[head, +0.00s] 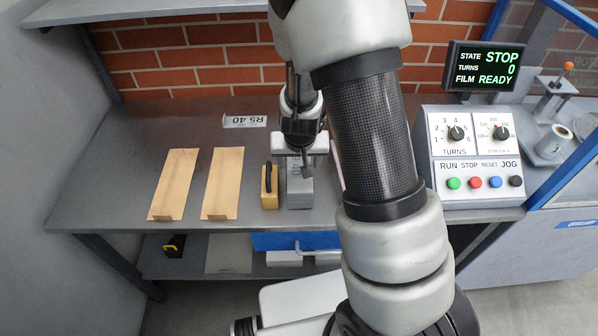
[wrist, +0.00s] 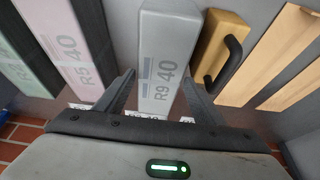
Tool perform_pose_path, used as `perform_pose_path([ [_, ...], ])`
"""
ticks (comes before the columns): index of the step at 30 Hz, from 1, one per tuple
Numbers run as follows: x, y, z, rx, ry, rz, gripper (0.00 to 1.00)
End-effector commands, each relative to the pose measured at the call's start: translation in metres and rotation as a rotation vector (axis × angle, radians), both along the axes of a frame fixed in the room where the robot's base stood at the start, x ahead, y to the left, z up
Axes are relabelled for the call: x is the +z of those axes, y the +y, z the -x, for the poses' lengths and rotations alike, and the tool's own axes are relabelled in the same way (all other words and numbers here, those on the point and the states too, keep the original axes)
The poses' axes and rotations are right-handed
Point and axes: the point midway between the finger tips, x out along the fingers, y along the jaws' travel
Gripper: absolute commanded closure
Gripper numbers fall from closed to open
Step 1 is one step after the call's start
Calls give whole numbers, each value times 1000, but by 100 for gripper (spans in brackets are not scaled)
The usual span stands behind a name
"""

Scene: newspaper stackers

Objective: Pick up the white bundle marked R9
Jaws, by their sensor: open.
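The white bundle marked R9 40 (wrist: 168,45) lies on the table, its print facing up in the wrist view. My gripper (wrist: 160,75) is open, one finger on each side of the bundle's near end in the wrist view. In the head view my gripper (head: 297,160) points down over the bundle's far part. I cannot tell whether the fingers touch it.
A yellow block with a black handle (head: 269,187) stands close beside the bundle. A pink bundle marked R5 40 (wrist: 75,35) and a greenish bundle (wrist: 14,60) lie on the other side. Two tan cardboard pieces (head: 175,180) lie farther left. A control box (head: 470,160) stands right.

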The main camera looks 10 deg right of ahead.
Motion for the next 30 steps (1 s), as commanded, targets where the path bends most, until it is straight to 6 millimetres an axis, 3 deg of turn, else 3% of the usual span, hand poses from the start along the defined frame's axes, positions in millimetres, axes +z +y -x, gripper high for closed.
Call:
perform_pose_path([
  [6, -30, -4, -15, -1, 2, 0, 38],
  [16, -34, -4, -18, 0, 1, 0, 39],
  [27, -34, -4, -18, -1, 1, -1, 100],
  [30, -32, -4, -19, -1, -4, 0, 100],
])
